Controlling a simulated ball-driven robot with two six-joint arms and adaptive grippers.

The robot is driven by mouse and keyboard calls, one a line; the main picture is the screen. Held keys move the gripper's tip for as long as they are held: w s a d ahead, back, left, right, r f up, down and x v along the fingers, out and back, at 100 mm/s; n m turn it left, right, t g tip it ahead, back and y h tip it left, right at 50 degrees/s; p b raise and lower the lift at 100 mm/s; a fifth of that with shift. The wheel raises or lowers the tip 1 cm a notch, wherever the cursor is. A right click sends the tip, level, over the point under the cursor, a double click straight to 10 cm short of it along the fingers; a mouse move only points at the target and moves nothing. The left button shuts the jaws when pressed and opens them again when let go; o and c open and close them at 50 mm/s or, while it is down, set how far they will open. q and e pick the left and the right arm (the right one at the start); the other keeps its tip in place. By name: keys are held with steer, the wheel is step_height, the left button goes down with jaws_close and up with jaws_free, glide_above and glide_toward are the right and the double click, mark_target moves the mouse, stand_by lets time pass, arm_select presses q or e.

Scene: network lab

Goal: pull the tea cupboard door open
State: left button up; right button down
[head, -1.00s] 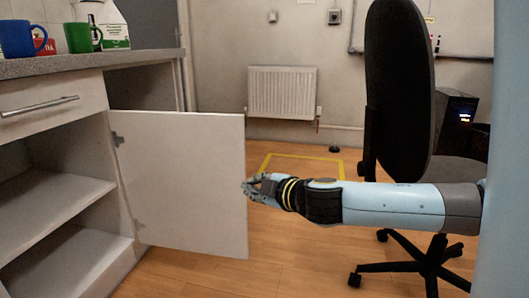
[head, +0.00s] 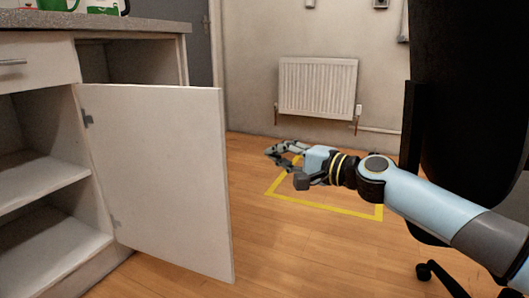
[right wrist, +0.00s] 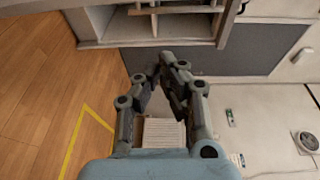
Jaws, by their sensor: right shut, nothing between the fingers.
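The white tea cupboard door (head: 160,180) stands wide open in the head view, hinged at its left edge. Its free edge points to the right, and the cupboard's shelves (head: 50,235) show bare to its left. My right gripper (head: 270,157) is to the right of the door's free edge, apart from it, with clear floor showing between. In the right wrist view its fingers (right wrist: 163,65) come together at the tips and hold nothing. My left gripper is not in view.
A black office chair (head: 465,110) stands close behind my right arm at the right. A radiator (head: 318,88) hangs on the back wall. Yellow tape (head: 330,207) marks the wooden floor. Green items stand on the worktop (head: 120,24).

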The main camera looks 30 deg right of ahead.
steer(key=d+r+b+x, duration=0.1)
steer(key=b+x, duration=0.1)
steer(key=x, duration=1)
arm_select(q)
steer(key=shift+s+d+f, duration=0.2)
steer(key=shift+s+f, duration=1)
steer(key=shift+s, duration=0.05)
arm_select(e)
steer(key=shift+t, duration=0.3)
steer(key=s+a, duration=0.2)
steer(key=a, duration=0.1)
steer(key=shift+s+a+r, duration=0.15)
steer(key=shift+s, duration=0.15)
